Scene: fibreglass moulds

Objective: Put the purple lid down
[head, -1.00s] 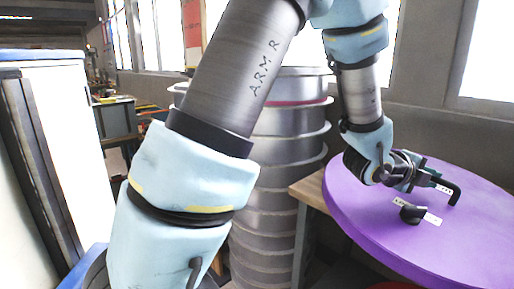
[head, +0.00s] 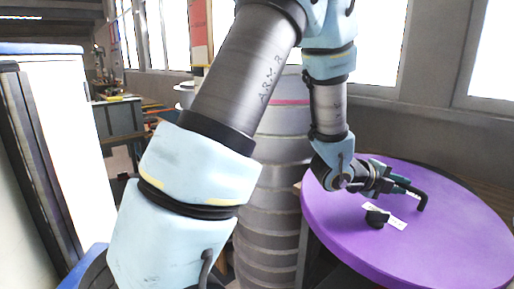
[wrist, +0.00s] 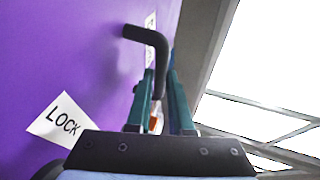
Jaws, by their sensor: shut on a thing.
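The purple lid (head: 345,230) is a large round disc at the right of the head view, and its face fills the left of the wrist view (wrist: 70,50). A black bent handle (head: 422,200) stands on it; the handle also shows in the wrist view (wrist: 148,36). My gripper (head: 402,185) reaches over the lid from the left. Its green fingers (wrist: 161,75) are shut on the handle, one on each side. A black knob (head: 377,217) sits on the lid beside a white label, which reads LOCK (wrist: 60,122). The lid's underside is hidden.
A tall stack of grey ribbed drums (head: 272,180) stands left of the lid, behind my arm. A wooden surface shows behind the lid's right edge (head: 480,190). A wall with windows (head: 440,130) runs behind. A white cabinet (head: 65,130) stands at far left.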

